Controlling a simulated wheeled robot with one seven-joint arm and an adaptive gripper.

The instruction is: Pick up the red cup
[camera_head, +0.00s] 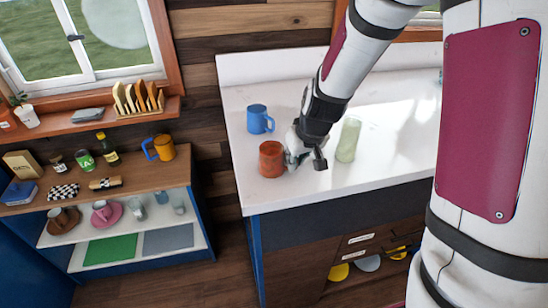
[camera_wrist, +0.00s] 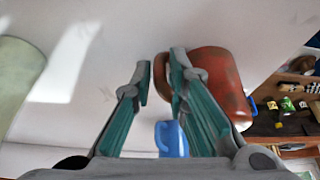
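The red cup (camera_head: 271,160) stands upright on the white counter near its front left edge. In the wrist view the red cup (camera_wrist: 222,82) is on the right, partly hidden by one finger. Part of its handle (camera_wrist: 162,74) shows in the gap between the fingers. My gripper (camera_head: 291,157) is right beside the cup, on its right side in the head view. In the wrist view my gripper (camera_wrist: 160,65) is open, its right finger overlapping the handle side of the cup. I cannot tell whether that finger touches the cup or passes through the handle.
A blue mug (camera_head: 258,120) stands behind the red cup. A pale green glass (camera_head: 348,139) stands to the right of my gripper. The counter (camera_head: 395,150) is clear farther right. A wooden shelf unit (camera_head: 135,178) with several items stands at the left, across a gap.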

